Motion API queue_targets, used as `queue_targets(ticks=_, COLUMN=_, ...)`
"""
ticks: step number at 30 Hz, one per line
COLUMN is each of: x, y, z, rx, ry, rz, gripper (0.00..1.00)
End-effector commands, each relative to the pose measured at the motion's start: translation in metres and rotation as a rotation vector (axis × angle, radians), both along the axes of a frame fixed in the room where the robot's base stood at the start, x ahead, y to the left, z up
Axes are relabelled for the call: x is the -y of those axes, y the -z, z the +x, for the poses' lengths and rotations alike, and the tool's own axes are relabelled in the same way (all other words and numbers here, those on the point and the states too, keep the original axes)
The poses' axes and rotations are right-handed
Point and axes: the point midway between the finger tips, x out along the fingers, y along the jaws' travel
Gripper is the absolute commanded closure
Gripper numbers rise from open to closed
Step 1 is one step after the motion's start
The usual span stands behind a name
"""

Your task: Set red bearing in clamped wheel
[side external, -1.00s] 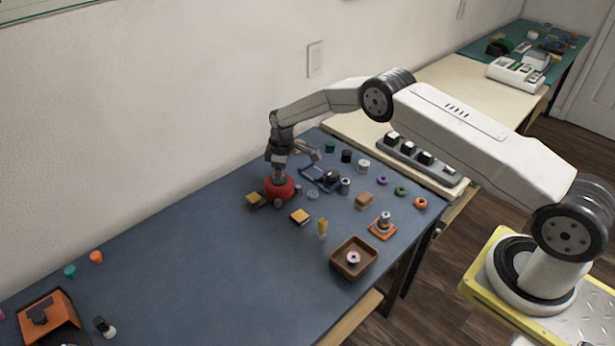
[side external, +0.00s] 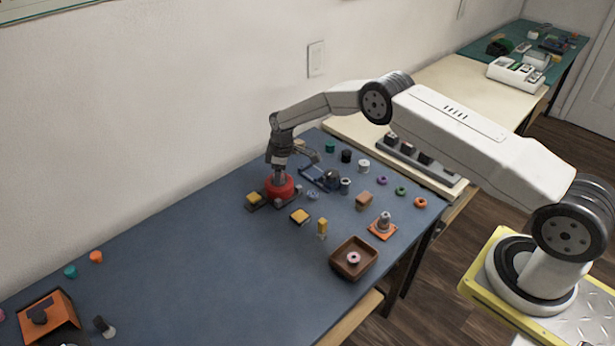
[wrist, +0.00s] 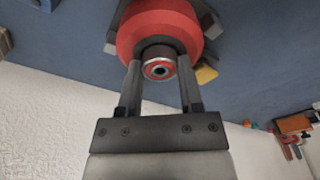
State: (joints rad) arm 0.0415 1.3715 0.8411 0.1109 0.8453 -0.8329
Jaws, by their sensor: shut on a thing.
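The red wheel (side external: 279,187) sits at the back of the blue mat, in a dark clamp (side external: 264,202) whose jaws show around it. In the wrist view the wheel (wrist: 135,32) fills the top, with a dark hub at its middle. The bearing (wrist: 158,70), a metal ring with a red face and dark bore, lies between my fingertips over the hub. My gripper (wrist: 158,76) is shut on it; the gripper also shows above the wheel in the side view (side external: 279,178). I cannot tell how deep the bearing sits in the hub.
A yellow-topped block (side external: 300,216) and a yellow piece (side external: 322,228) stand in front of the wheel. A blue fixture (side external: 318,178) is close on its right. A brown tray (side external: 354,270) holds a small ring. The mat's left middle is clear.

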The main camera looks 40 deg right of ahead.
Motion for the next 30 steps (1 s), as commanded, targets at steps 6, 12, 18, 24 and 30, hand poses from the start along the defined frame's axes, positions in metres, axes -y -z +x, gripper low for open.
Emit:
queue_targets(ticks=6, x=0.000, y=0.003, z=0.000, rx=0.000, ry=0.000, rz=0.000, gripper=1.00)
queue_targets(ticks=12, x=0.000, y=0.004, z=0.000, rx=0.000, ry=0.000, rz=0.000, gripper=0.39)
queue_targets(ticks=18, x=0.000, y=0.003, z=0.000, rx=0.000, ry=0.000, rz=0.000, gripper=0.39)
queue_targets(ticks=24, x=0.001, y=-0.005, z=0.000, rx=0.001, ry=0.000, rz=0.000, gripper=0.39)
queue_targets(ticks=30, x=0.002, y=-0.016, z=-0.001, rx=0.001, ry=0.000, rz=0.000, gripper=0.39)
